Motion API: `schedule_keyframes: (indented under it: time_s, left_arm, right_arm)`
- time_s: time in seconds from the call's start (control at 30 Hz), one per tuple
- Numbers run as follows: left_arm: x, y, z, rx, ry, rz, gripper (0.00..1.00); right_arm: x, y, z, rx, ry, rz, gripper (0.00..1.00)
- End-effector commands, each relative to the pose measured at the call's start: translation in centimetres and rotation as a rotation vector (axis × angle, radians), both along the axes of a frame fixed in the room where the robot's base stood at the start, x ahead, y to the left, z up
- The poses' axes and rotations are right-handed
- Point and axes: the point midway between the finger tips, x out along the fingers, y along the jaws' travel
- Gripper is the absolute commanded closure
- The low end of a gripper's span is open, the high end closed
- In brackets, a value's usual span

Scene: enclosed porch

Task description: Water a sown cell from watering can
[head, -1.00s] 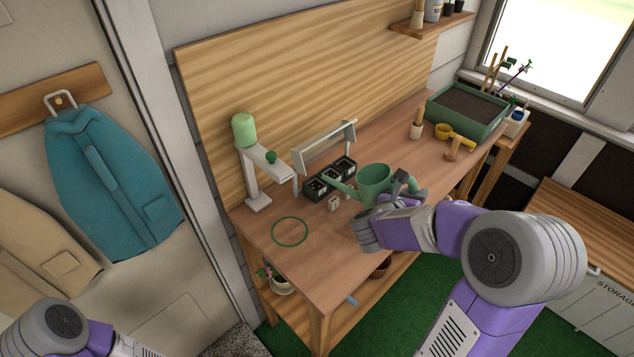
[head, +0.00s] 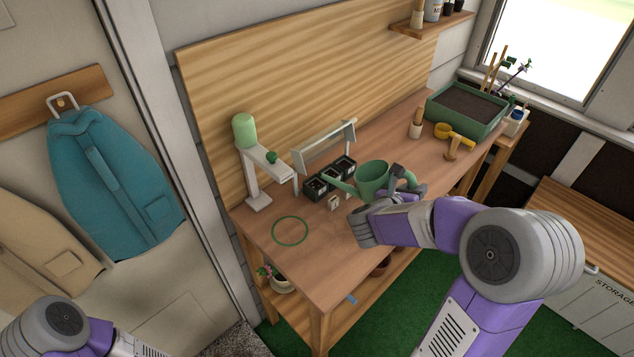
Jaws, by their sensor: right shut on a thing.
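The green watering can (head: 372,177) is at the middle of the wooden bench, upright or nearly so. My right gripper (head: 406,184) is shut on its handle at the can's right side; the wrist hides part of the grip. The spout points left, with its tip by the row of dark seed cells (head: 317,187). The cells hold dark soil; which one is sown is too small to tell. I see no water coming out. Of my left arm (head: 60,325), only a part shows at the bottom left; its gripper is out of view.
A white stand with a green bottle (head: 245,131) and a clear-fronted frame (head: 325,146) stand behind and left of the cells. A green ring (head: 290,230) marks bare bench. A small tag block (head: 333,203) sits before the cells. A soil tray (head: 466,110) is at far right.

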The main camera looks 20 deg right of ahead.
Motion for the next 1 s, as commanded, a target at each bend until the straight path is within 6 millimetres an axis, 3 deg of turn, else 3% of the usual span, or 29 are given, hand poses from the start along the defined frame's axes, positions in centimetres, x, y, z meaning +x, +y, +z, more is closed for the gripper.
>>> schedule_keyframes:
  time_s: [1.0]
  left_arm:
    - [0.0, 0.0, 0.6, 0.0, 0.0, 0.0, 1.0]
  right_arm:
    - [0.2, 0.2, 1.3, -0.035, 0.038, 0.0, 1.0]
